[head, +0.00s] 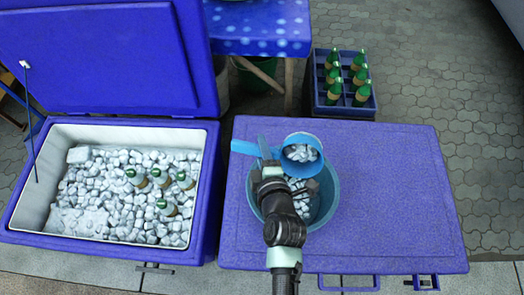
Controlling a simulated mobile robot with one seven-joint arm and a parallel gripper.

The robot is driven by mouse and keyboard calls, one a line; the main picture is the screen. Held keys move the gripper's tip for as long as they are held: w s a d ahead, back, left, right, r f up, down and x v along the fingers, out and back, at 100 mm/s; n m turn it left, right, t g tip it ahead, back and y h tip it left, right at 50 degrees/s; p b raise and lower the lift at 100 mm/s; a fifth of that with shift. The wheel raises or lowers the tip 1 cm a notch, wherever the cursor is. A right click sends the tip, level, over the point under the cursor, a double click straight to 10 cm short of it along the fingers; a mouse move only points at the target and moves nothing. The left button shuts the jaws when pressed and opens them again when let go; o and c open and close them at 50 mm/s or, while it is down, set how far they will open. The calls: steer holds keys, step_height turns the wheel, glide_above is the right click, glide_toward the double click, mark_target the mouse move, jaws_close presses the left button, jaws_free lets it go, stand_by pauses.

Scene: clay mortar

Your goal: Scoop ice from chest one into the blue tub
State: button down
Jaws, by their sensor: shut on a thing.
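An open blue chest (212,190) stands at left, full of white ice (100,195) with several green-capped bottles (165,207) sunk in it. A blue tub (329,205) sits on the closed lid of a second blue chest (395,190) and has some ice in it. My gripper (270,170) is shut on a light-blue scoop (301,139). The scoop is above the tub's far side and holds ice in its cup. Its flat blue handle (243,147) sticks out to the left of the gripper. My arm hides part of the tub and its near rim.
The open chest's raised lid (100,55) stands behind it. A blue crate of green-capped bottles (343,110) stands behind the closed chest. A table with a blue spotted cloth (260,28) is at the back. The closed lid right of the tub is clear.

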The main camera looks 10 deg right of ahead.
steer(key=shift+s+a+f+n+t+h+b, duration=0.2)
steer(key=shift+t+b, duration=0.5)
steer(key=shift+b, duration=1.7)
steer(key=shift+s+a+r+n+t+h+b, duration=0.1)
steer(key=shift+s+n+t+h+b, duration=0.4)
steer(key=shift+b, duration=1.9)
steer(key=shift+r+t+y+b, duration=0.25)
steer(key=shift+t+b, duration=0.25)
steer(key=shift+b, duration=0.3)
